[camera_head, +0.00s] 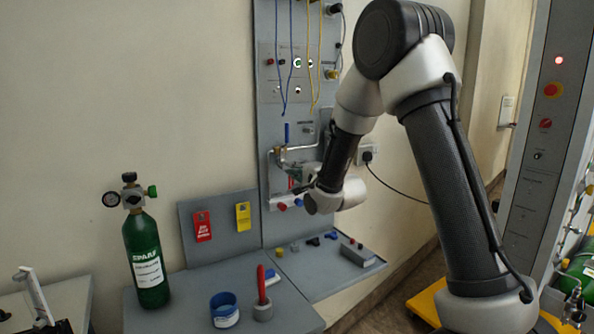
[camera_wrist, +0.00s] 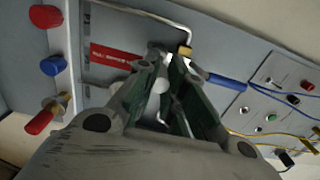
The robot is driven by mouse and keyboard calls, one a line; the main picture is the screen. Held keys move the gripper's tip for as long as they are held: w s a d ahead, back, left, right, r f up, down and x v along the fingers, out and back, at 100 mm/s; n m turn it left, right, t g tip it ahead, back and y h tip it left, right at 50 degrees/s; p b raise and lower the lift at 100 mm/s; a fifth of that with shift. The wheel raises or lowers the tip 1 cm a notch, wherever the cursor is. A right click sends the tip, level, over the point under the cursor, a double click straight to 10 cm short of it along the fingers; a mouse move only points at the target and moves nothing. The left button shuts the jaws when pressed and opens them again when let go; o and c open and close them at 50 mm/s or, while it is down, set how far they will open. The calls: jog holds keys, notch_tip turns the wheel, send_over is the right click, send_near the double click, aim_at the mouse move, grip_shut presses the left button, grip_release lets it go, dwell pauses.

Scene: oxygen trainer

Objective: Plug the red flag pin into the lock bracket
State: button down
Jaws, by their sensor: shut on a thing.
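My gripper (camera_head: 299,180) is up against the grey wall panel, beside the pipework. In the wrist view its fingers (camera_wrist: 169,68) are nearly together and point at the panel. A red flag with white lettering (camera_wrist: 114,57) sticks out to the left of the fingertips, and a bit of red shows at the gripper in the head view (camera_head: 291,184). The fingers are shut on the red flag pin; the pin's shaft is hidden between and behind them. I cannot pick out the lock bracket for certain, nor tell whether the pin touches it.
A silver pipe with a brass fitting (camera_wrist: 184,51) and a blue handle (camera_wrist: 229,82) lie close to the fingertips. Red and blue knobs (camera_wrist: 53,65) are at left.

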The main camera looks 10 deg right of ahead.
jog(key=shift+x, duration=1.95)
jog(key=c, duration=1.4)
grip_release()
jog(key=shift+c, duration=0.2)
jog(key=shift+s, duration=0.15)
